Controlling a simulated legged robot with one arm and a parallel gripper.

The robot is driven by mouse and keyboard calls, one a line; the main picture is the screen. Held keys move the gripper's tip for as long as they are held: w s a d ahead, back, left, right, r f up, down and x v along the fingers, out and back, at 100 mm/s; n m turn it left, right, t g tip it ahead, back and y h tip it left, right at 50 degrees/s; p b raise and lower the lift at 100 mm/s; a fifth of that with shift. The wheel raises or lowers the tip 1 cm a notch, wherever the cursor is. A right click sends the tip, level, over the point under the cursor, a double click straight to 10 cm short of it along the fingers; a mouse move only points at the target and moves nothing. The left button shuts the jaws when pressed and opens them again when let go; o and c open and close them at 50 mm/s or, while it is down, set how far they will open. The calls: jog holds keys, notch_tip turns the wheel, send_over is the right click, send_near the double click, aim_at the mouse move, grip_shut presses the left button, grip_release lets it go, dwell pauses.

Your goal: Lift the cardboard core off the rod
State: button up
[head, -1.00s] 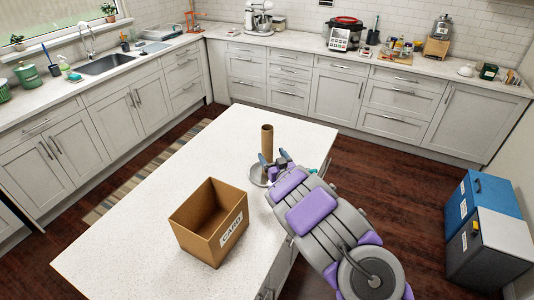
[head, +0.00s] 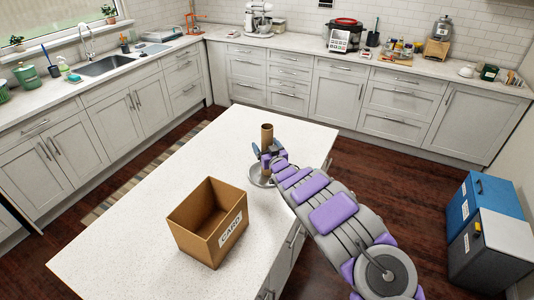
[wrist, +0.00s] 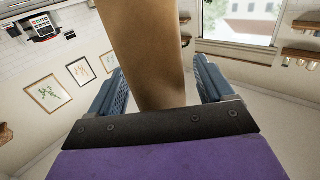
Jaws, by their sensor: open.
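The brown cardboard core (head: 267,132) stands upright on a round metal base (head: 260,181) near the far end of the white island. The rod is hidden inside the core. My gripper (head: 266,152) is at the core's height, with a finger showing on its left side. In the wrist view the core (wrist: 145,55) fills the middle, between the two blue fingers of my gripper (wrist: 160,92). Gaps show between the core and both fingers, so the jaws are open around it and not closed on it.
An open cardboard box labelled CARD (head: 208,222) stands on the island top (head: 130,225), nearer and to the left. The island's surface around it is clear. Blue and grey bins (head: 485,235) stand on the floor at right.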

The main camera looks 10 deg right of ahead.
jog(key=shift+w, duration=0.45)
jog(key=shift+a, duration=0.1)
jog(key=c, duration=0.7)
jog(key=shift+c, duration=0.2)
jog(key=shift+r, duration=0.15)
